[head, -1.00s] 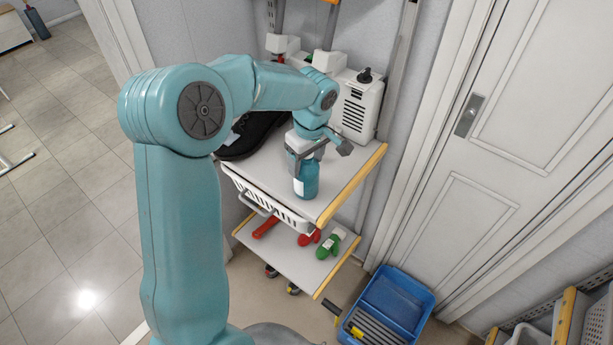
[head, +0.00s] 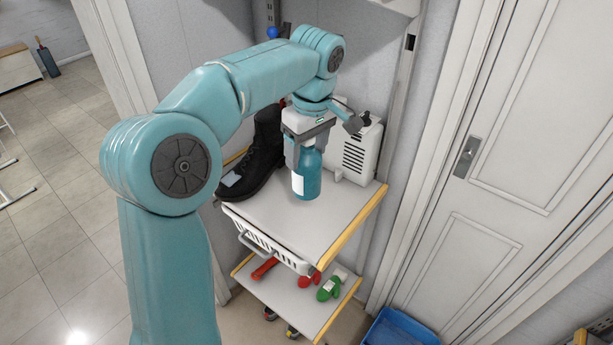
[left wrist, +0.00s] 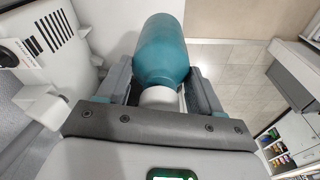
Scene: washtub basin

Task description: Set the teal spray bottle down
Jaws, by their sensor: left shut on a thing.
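The teal spray bottle (head: 308,178) is upright, with a white label on its left side, over the top shelf of a grey cart (head: 300,228). My left gripper (head: 306,143) is shut on it from above, around its upper part. I cannot tell whether its base touches the shelf. In the left wrist view, the bottle's teal body (left wrist: 162,50) and white neck (left wrist: 160,97) lie between the two fingers of the gripper (left wrist: 162,88). The gripper hides the bottle's top. My right gripper is not in view.
A black boot (head: 256,160) stands left of the bottle, and a white vented box (head: 356,148) stands behind right. The shelf's front right part is clear. The lower shelf holds a red mitten (head: 308,280) and a green one (head: 328,288). A blue bin (head: 400,330) is on the floor.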

